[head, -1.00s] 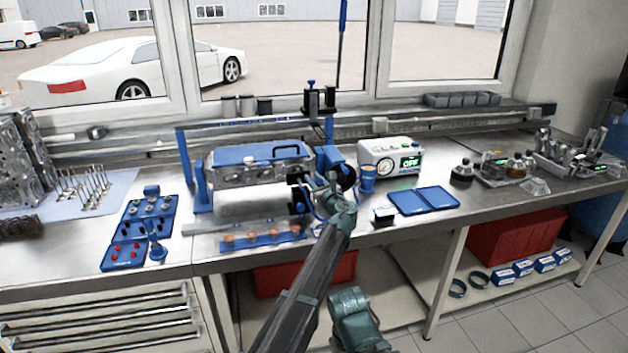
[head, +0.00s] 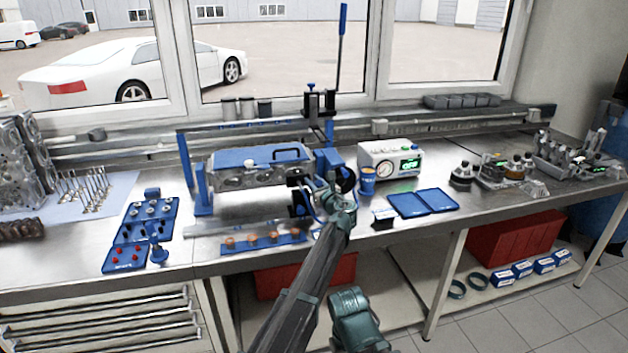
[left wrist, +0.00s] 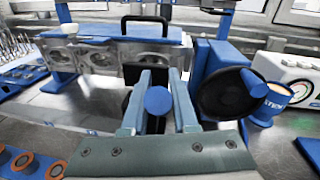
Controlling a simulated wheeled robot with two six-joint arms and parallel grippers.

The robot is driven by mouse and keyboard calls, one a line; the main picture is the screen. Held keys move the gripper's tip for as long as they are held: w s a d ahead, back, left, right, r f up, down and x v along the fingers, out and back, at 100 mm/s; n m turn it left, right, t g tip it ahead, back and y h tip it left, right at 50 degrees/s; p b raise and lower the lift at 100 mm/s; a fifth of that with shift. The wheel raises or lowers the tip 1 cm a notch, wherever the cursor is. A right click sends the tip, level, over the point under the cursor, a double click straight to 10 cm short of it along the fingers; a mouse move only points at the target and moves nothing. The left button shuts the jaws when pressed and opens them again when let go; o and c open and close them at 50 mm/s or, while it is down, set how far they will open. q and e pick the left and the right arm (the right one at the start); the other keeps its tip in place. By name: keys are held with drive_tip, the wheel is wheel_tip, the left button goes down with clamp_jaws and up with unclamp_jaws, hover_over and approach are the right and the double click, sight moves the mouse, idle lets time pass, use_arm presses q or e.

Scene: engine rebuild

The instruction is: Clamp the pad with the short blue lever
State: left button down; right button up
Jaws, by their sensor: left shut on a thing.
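My left gripper (head: 338,196) is at the right end of the cylinder head fixture, in front of the blue bracket. In the left wrist view its fingers (left wrist: 158,90) are closed around a blue part with a round end (left wrist: 158,100), which looks like the short blue lever. The rest of that lever is hidden by the fingers. A dark pad-like square (left wrist: 129,96) shows partly behind the fingers, against the end of the head; I cannot tell whether it is pressed tight. The cylinder head (head: 262,177) lies under a blue plate (head: 235,158).
A black round wheel (left wrist: 228,94) and a blue cup (left wrist: 272,100) stand close right of the gripper. The gauge box (head: 391,160) is behind. A long blue lever (head: 342,38) rises above.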

use_arm(q)
drive_tip(key=w+g+p, duration=0.1)
drive_tip(key=p, duration=0.1)
drive_tip(key=w+r+g+h+p, duration=0.1)
drive_tip(key=p, duration=0.2)
drive_tip(key=w+a+g+p, duration=0.1)
drive_tip(key=p, duration=0.1)
drive_tip(key=shift+r+m+p, duration=0.3)
drive_tip(key=shift+r+p, duration=0.1)
drive_tip(key=shift+w+f+g+h+p, duration=0.3)
drive_tip(key=shift+g+h+p, duration=0.2)
drive_tip(key=shift+g+p, duration=0.25)
drive_tip(key=shift+f, duration=0.1)
drive_tip(key=c, duration=0.7)
unclamp_jaws()
drive_tip(key=shift+s, duration=0.1)
